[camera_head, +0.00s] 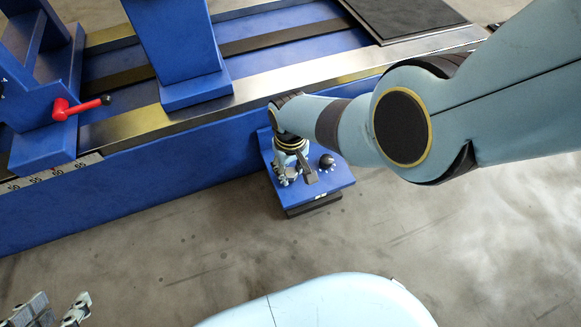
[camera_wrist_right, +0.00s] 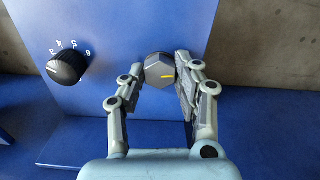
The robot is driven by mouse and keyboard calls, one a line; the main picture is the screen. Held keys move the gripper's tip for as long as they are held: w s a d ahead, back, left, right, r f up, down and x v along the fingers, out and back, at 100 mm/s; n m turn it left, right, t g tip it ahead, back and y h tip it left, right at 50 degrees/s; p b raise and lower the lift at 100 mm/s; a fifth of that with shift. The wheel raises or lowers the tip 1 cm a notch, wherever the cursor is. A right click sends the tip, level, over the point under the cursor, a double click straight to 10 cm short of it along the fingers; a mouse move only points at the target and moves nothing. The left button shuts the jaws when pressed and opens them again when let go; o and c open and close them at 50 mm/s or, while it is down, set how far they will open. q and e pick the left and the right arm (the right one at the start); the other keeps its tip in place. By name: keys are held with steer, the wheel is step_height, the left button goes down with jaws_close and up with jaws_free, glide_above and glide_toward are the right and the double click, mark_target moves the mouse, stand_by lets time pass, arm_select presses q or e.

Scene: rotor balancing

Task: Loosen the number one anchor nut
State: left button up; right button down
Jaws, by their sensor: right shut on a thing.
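A black knob (camera_wrist_right: 67,68) with white digits around it is left of the nut; it also shows in the head view (camera_head: 327,161). The blue machine bed (camera_head: 180,175) runs behind, with a red lever (camera_head: 75,108) at left. The floor in front is clear.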

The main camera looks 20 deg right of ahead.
steer(key=n, duration=0.5)
steer(key=shift+n, duration=1.2)
arm_select(q)
steer(key=shift+r+g, duration=0.3)
steer(key=shift+r, duration=0.05)
arm_select(e)
steer(key=shift+n, duration=0.5)
steer(key=c, duration=1)
jaws_free()
steer(key=shift+o, duration=0.2)
